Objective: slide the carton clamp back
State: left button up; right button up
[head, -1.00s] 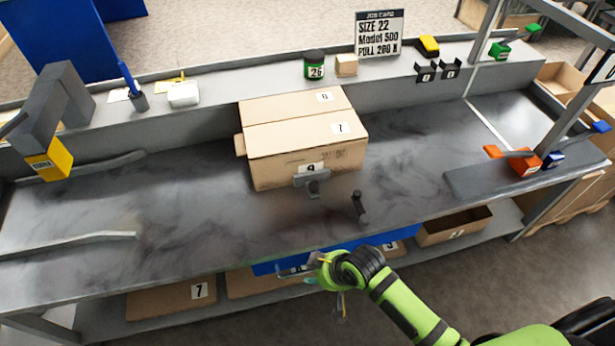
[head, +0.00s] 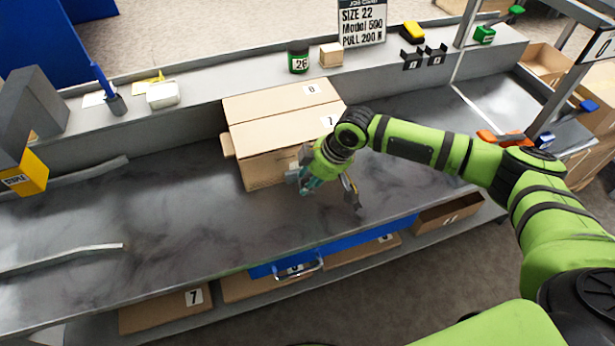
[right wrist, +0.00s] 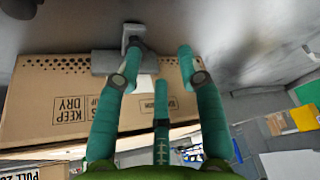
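The brown carton (head: 265,165) stands closed on the grey bench. In the right wrist view, the carton (right wrist: 60,115) has the clamp's grey plate (right wrist: 107,62) at its edge and a grey post (right wrist: 132,36) behind the plate. My right gripper (head: 328,190) is at the carton's front, over the clamp, and hides most of it in the head view. In the right wrist view, its teal fingers (right wrist: 160,68) are spread apart. The left finger overlaps the clamp post; I cannot tell whether it touches. Nothing is visibly held. My left gripper is not in view.
A blue drawer (head: 345,246) with a metal handle is under the bench's front edge, beside boxes on a lower shelf.

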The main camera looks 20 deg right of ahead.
aim_at(307, 181)
jog(key=shift+m, duration=0.3)
jog(key=w+f, duration=0.1)
jog(key=f, duration=0.1)
jog(key=w+d+f, duration=0.1)
jog(key=w+f, duration=0.1)
jog(key=shift+w+f+b, duration=0.3)
jog(key=shift+f, duration=0.05)
grip_shut()
